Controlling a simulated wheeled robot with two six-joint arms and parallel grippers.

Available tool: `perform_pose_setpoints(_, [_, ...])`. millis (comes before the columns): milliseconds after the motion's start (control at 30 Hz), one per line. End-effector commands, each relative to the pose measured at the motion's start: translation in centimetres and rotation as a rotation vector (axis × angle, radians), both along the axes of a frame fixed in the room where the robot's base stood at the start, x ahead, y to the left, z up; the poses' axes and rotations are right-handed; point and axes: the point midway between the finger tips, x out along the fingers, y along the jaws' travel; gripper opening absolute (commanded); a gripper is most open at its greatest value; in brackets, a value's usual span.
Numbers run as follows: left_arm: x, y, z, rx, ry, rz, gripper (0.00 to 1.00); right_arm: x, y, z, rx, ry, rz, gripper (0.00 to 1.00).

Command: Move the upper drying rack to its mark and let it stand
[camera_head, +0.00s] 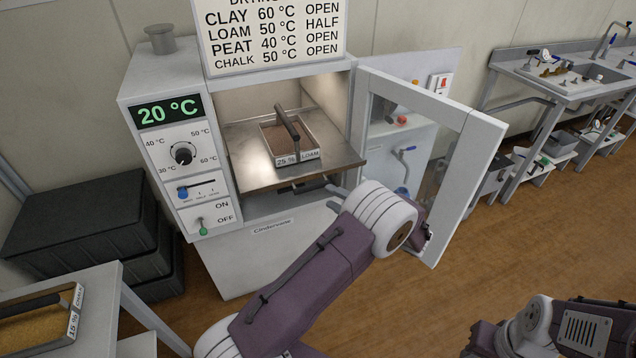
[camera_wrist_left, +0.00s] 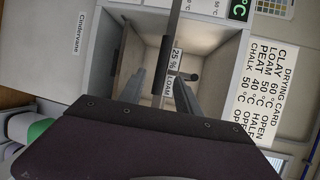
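The upper drying rack (camera_head: 240,142) is a flat metal shelf sticking out of the open oven chamber. A tray of brown soil (camera_head: 291,136) with a dark handle, labelled 25 % LOAM, stands on it. My left gripper (camera_head: 331,196) is just below and in front of the rack's front edge, near a dark bar. In the left wrist view my left gripper (camera_wrist_left: 161,78) has its fingers apart, with the rack's edge (camera_wrist_left: 172,45) running between them. I cannot tell whether they touch it. No mark for the rack is discernible.
The glass oven door (camera_head: 470,150) stands open on the right. The control panel (camera_head: 183,155) reads 20 °C above a dial, slider and switch. Black crates (camera_head: 80,225) stand at left. A table (camera_head: 105,300) at lower left holds another soil tray (camera_head: 40,322). A sink bench (camera_head: 565,85) is at back right.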

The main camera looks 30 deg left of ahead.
Motion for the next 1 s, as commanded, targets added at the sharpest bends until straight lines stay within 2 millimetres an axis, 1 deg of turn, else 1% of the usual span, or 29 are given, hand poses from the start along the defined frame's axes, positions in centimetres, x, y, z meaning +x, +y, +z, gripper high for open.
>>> perform_pose_setpoints(67, [0.1,-0.2,0.1,-0.001,-0.003,-0.005,0.4,0.0,0.0,0.0,0.0,0.0,0.0,0.36])
perform_pose_setpoints(167, [0.2,0.5,0.1,-0.002,-0.002,0.0,0.4,0.0,0.0,0.2,0.0,0.0,0.0,0.36])
perform_pose_setpoints(267, [0.6,2.2,-0.1,-0.002,-0.001,0.003,0.4,0.0,0.0,0.6,0.0,0.0,0.0,0.36])
perform_pose_setpoints(400, [1.5,5.1,-0.7,-0.002,-0.001,0.003,0.4,0.0,0.0,1.1,0.0,0.0,0.0,0.36])
perform_pose_setpoints(500, [2.1,6.8,-1.1,-0.002,-0.001,0.002,0.4,0.0,0.0,1.4,0.0,0.0,0.0,0.36])
perform_pose_setpoints(600, [2.5,7.9,-1.3,-0.003,-0.002,0.001,0.4,0.0,0.0,1.6,0.0,0.0,0.0,0.36])
perform_pose_setpoints(700, [2.7,8.4,-1.5,-0.002,-0.002,-0.001,0.4,0.0,0.0,1.6,0.0,0.0,0.0,0.36])
perform_pose_setpoints(933, [2.7,8.4,-1.5,-0.003,-0.002,-0.001,0.4,0.0,0.0,1.6,0.0,0.0,0.0,0.36])
perform_pose_setpoints(967, [2.7,8.4,-1.5,-0.003,-0.002,-0.001,0.31,0.0,0.0,1.6,0.0,0.0,0.0,0.36])
perform_pose_setpoints(1000, [2.7,8.4,-1.5,-0.003,-0.002,-0.001,0.2,0.0,0.0,1.6,0.0,0.0,0.0,0.36])
